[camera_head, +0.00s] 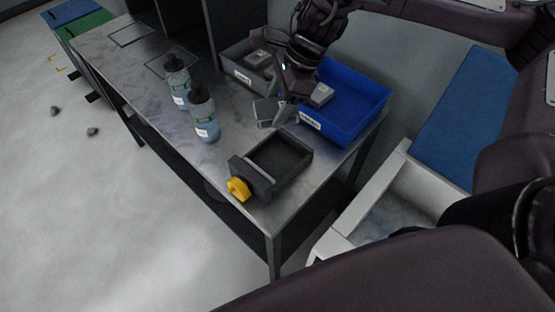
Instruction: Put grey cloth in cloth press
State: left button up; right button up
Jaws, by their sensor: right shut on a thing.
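My right gripper (286,98) is above the table, between the bins and the cloth press. It is shut on a small grey piece (268,113) that looks like the grey cloth; cloth and fingertips are hard to tell apart here. The cloth press (281,179) is a dark, open-topped box with a yellow knob (238,189) at its front left, close to the table's near edge. Its inside looks empty. The held piece is just behind the press and apart from it. My left gripper is not in view.
A grey bin (237,72) with a grey item inside and a blue bin (365,118) stand behind. Another grey piece (320,95) shows at the blue bin. Two bottles (204,115) (178,82) stand left of the press.

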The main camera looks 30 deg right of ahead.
aim_at(275, 163)
jog(key=n+g, duration=0.1)
jog(key=n, duration=0.1)
jog(key=r+n, duration=0.1)
jog(key=n, duration=0.1)
jog(key=w+d+n+g, duration=0.1)
jog(key=n, duration=0.1)
jog(key=shift+w+r+n+g, duration=0.1)
jog(key=shift+r+n+g, duration=0.1)
jog(key=shift+n+g, duration=0.15)
jog(key=shift+f+n, duration=0.15)
jog(key=shift+n, duration=0.1)
notch_tip(275, 163, down, 15)
jog(key=b, duration=0.4)
jog(key=shift+f+b, duration=0.55)
jog(key=shift+f, duration=1.85)
jog(key=o, duration=0.9)
jog(key=shift+o, duration=0.2)
jog(key=shift+r, duration=0.15)
jog(key=p+v, duration=0.3)
jog(key=v, duration=0.8)
jog(key=shift+r, duration=0.4)
jog(key=shift+d, duration=0.15)
